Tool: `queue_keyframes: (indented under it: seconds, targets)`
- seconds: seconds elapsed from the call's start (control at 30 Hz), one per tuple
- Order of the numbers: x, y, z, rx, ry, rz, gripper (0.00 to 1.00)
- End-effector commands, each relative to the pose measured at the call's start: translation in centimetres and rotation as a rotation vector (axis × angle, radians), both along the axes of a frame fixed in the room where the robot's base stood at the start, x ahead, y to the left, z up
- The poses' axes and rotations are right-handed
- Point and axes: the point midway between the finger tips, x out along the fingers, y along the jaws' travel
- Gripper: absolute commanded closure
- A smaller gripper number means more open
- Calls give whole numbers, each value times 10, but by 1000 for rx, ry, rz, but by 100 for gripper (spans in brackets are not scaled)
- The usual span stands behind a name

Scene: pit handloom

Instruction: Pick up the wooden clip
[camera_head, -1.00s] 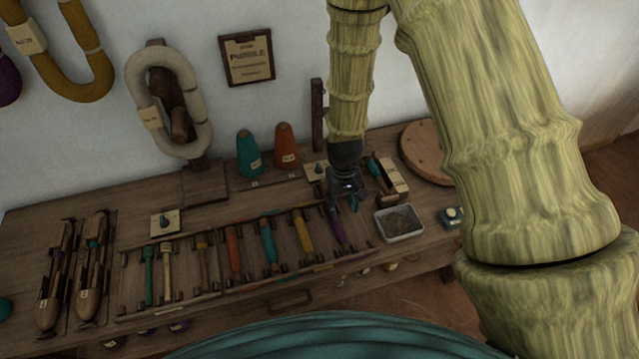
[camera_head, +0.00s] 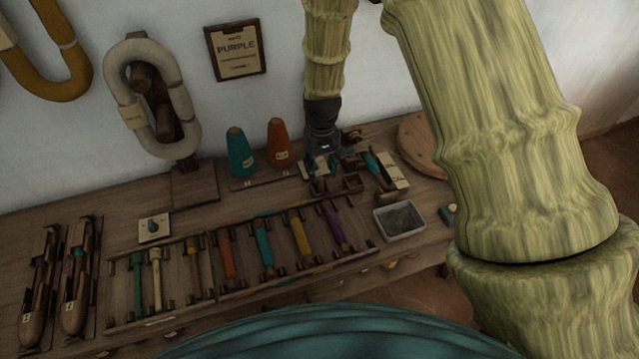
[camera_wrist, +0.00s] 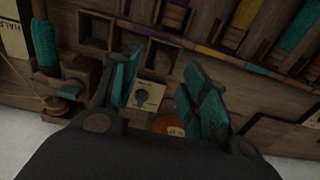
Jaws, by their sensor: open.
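My gripper (camera_head: 322,168) is low over the back right of the bench in the head view. In the wrist view my gripper (camera_wrist: 158,82) has its two teal fingers spread apart with nothing held between them. Beyond them show a pale card with a dark teal knob (camera_wrist: 143,97) and the orange cone (camera_wrist: 172,125). Small square wooden compartments (camera_wrist: 161,56) are close by the fingers. I cannot pick out the wooden clip with certainty in either view; my gripper hides part of this area.
A rack of coloured bobbins (camera_head: 229,256) lies in front. Teal (camera_head: 241,155) and orange (camera_head: 279,143) cones stand left of my gripper. A grey tray (camera_head: 400,222) and a teal bobbin winder (camera_head: 374,163) are to its right. Two shuttles (camera_head: 80,290) lie far left.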

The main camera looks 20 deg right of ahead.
Motion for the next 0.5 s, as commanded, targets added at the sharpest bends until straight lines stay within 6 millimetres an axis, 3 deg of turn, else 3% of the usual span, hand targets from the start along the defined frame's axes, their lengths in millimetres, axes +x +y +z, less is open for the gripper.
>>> queue_keyframes:
  seconds: [0.23,0.5]
  targets:
    - [2,1,-12,0,1,0,55]
    - [6,4,-40,0,2,0,55]
